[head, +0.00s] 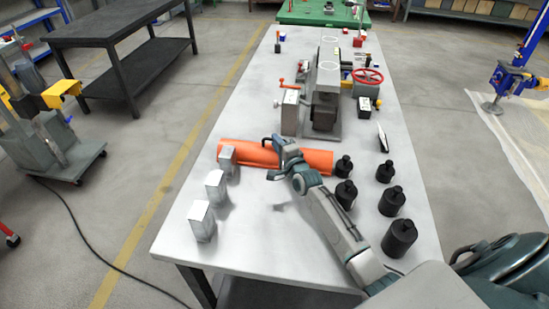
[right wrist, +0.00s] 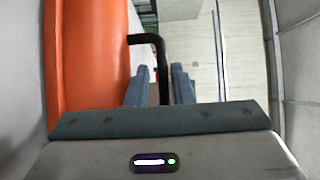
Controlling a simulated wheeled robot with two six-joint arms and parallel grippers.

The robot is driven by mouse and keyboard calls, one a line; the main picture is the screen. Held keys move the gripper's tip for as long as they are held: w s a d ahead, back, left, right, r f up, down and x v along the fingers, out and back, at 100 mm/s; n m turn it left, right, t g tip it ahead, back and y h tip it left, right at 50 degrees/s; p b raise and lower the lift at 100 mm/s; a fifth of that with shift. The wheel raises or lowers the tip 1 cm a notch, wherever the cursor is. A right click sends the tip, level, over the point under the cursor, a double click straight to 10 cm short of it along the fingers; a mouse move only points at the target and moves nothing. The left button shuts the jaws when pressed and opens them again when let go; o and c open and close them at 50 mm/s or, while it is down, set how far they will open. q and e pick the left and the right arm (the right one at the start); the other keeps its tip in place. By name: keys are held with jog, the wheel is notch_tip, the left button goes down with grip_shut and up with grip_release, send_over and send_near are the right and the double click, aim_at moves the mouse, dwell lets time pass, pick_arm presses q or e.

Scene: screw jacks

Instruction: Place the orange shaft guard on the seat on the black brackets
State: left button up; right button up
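The orange shaft guard (head: 305,158) lies crosswise over the middle of the table, a long curved cover. It fills the left of the right wrist view (right wrist: 95,60). A bent black handle (right wrist: 162,70) runs beside it. My right gripper (head: 277,150) is at the guard's middle. In the right wrist view its two fingers (right wrist: 160,85) stand on either side of the handle with a narrow space between them; whether they press on it is unclear. My left gripper is not in view. I cannot clearly make out the seat or black brackets; a grey machine (head: 325,90) stands behind the guard.
Three pale blocks (head: 201,220) stand along the table's left side. Several black bottle-shaped pieces (head: 399,238) stand on the right, near my right arm. A red handwheel (head: 367,76) is at the machine's right. The table top (head: 260,240) is clear at front centre.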

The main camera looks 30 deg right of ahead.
jog(key=shift+w, duration=0.15)
jog(key=shift+r, duration=0.15)
grip_shut()
dwell(1.1)
